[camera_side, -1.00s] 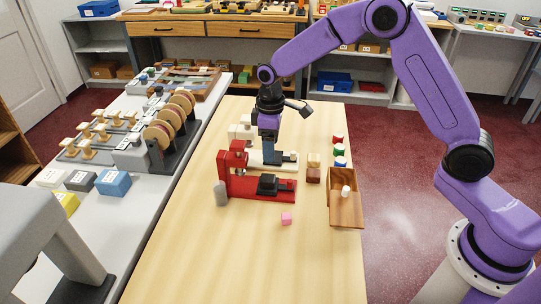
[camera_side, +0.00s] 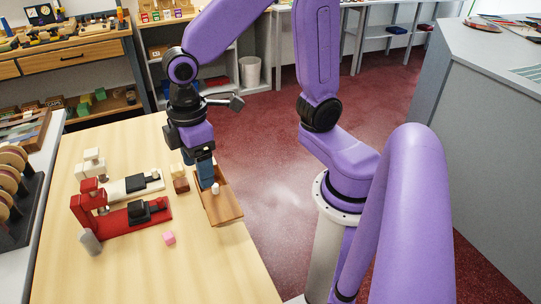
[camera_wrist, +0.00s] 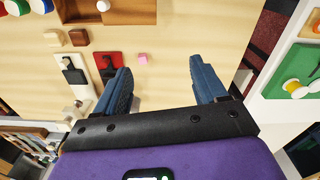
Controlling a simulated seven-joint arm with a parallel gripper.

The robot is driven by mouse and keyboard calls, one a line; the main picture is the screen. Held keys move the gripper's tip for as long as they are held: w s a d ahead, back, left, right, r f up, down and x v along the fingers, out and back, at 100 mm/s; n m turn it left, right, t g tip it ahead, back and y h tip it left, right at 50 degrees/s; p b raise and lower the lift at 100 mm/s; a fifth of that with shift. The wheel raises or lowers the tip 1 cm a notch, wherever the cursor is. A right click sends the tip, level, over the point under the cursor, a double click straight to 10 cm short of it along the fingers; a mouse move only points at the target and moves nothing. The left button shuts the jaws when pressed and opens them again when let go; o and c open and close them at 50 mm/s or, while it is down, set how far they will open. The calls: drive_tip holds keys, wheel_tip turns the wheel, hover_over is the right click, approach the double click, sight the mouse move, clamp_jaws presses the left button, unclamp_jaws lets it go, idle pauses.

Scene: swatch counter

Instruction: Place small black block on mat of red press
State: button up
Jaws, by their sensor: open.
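The red press (camera_side: 122,220) stands on the table at the left in the side view; its base also shows in the wrist view (camera_wrist: 103,59). A black mat lies on its base, and a small dark shape on it looks like the black block (camera_side: 138,208); black on black makes their edges hard to tell. My gripper (camera_side: 206,184) is to the right of the press, in front of or above the wooden tray (camera_side: 226,209). In the wrist view its blue fingers (camera_wrist: 162,68) are wide apart with nothing between them.
A white press (camera_side: 118,190) with a black mat stands behind the red one. A grey cylinder (camera_side: 90,242) and a pink cube (camera_side: 169,238) are near the red press. A white peg (camera_side: 215,188) stands in the tray; brown and tan blocks (camera_side: 181,185) are beside it. The front table is clear.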

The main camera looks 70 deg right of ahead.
drive_tip(key=s+d+n, duration=0.1)
drive_tip(key=s+d, duration=0.6)
drive_tip(key=s, duration=0.5)
drive_tip(key=shift+s, duration=0.4)
drive_tip(key=shift+r, duration=0.1)
